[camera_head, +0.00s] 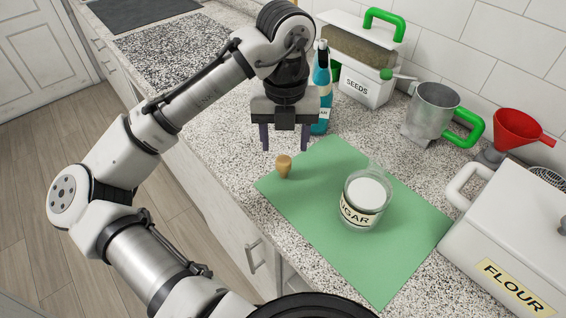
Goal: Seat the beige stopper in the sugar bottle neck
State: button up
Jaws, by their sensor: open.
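The beige stopper (283,165) stands near the left corner of the green mat (345,266). The sugar bottle (361,214) is clear glass with white contents and a label reading "SUGAR". It stands upright on the mat, to the right of and nearer than the stopper, and no stopper shows in its neck. My gripper (284,148) points down with its two fingers spread apart, empty. In the picture it is just above the stopper; its exact height over the counter is hard to tell.
A teal bottle (321,85) stands close behind my gripper. The SEEDS container (365,82), a metal cup with a green handle (432,110) and a red funnel (519,128) line the wall. The white FLOUR box (515,235) borders the mat at right. The mat's front is clear.

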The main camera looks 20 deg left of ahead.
aim_at(284, 160)
notch_tip(284, 160, down, 8)
jog(key=shift+a+f+p, duration=0.1)
jog(key=shift+p, duration=0.6)
jog(key=c, duration=1)
